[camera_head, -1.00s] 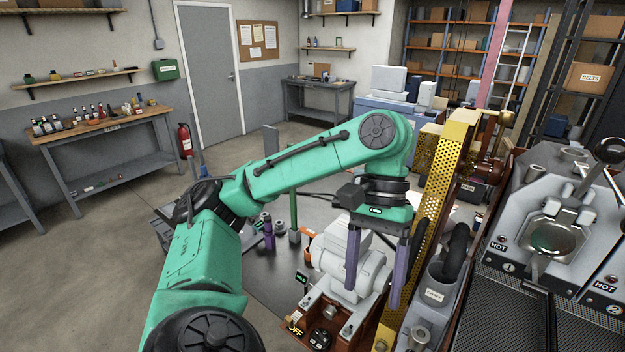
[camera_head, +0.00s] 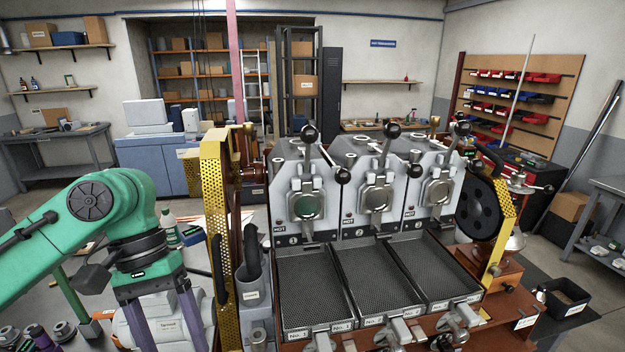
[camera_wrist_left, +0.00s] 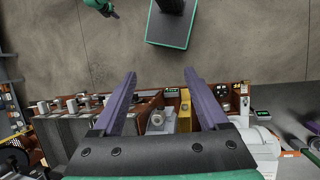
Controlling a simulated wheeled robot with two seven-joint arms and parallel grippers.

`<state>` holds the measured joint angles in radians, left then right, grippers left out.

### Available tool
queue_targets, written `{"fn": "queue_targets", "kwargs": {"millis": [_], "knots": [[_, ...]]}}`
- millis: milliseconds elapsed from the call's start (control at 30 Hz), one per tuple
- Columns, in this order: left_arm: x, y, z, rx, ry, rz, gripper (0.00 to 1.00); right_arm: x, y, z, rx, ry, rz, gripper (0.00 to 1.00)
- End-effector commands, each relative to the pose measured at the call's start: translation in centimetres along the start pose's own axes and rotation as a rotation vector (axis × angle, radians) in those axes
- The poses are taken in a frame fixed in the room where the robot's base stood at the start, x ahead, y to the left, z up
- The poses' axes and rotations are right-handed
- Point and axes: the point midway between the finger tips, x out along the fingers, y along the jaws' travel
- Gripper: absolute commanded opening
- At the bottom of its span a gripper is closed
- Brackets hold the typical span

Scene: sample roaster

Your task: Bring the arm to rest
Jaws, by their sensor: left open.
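My left arm comes in from the left in the head view, green with a black wrist. My left gripper (camera_head: 162,318) points down with its two purple fingers apart and nothing between them. It hangs over or in front of a pale grey motor housing (camera_head: 160,325), left of the yellow perforated guard (camera_head: 222,235) of the sample roaster. I cannot tell the height of the gap. In the left wrist view the open fingers (camera_wrist_left: 160,76) also show with empty space between them, with the roaster bench beyond. My right gripper does not show.
The roaster's three grey heads, with a round front (camera_head: 306,206) marked HOT, stand behind mesh trays (camera_head: 375,280). A black flywheel (camera_head: 479,210) is at their right. A green bottle (camera_head: 170,228) stands behind my left wrist. A black bin (camera_head: 562,300) sits at the lower right.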

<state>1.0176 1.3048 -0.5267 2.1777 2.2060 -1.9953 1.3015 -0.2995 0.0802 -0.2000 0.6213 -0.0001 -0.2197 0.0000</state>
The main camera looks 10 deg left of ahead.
Motion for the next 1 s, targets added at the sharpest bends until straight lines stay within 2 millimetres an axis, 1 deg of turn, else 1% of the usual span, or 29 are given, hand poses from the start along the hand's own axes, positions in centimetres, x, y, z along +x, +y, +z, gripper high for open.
{"fn": "queue_targets", "kwargs": {"millis": [33,67,100,167,200,300,333,400,467,533,667,767,900,933,1000], "knots": [[1.8,0.7,-1.1,0.057,0.005,-0.009,0.77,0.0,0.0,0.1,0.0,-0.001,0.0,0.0],[3.0,1.2,-2.1,0.103,0.02,-0.011,0.77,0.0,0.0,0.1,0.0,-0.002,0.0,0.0],[5.0,2.1,-3.5,0.175,0.047,-0.01,0.77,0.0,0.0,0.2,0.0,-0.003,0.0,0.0],[8.4,3.8,-5.6,0.299,0.102,0.008,0.77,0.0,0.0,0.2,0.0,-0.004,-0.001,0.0],[10.6,4.9,-6.7,0.378,0.149,0.029,0.77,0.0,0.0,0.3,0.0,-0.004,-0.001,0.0],[15.2,6.9,-8.7,0.519,0.285,0.085,0.77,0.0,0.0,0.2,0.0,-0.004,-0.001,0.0],[16.3,7.1,-9.1,0.544,0.327,0.096,0.77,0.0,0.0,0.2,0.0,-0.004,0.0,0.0],[18.2,7.0,-9.8,0.573,0.416,0.103,0.77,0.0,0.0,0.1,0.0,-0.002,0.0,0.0],[19.5,6.3,-10.1,0.576,0.477,0.092,0.77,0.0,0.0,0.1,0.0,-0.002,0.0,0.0],[20.7,5.1,-10.2,0.567,0.532,0.064,0.77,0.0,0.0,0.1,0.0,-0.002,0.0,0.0],[22.5,1.9,-9.8,0.528,0.598,-0.021,0.77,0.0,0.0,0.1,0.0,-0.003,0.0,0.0],[23.7,-1.2,-8.9,0.493,0.618,-0.11,0.77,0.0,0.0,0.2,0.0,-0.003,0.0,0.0],[25.3,-5.9,-7.0,0.448,0.603,-0.256,0.77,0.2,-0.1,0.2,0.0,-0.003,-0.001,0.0],[26.8,-5.9,-8.2,0.455,0.601,-0.253,0.77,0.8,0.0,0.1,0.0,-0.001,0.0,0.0],[29.4,-6.3,-9.7,0.457,0.591,-0.254,0.77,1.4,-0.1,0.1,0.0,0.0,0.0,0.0]]}}
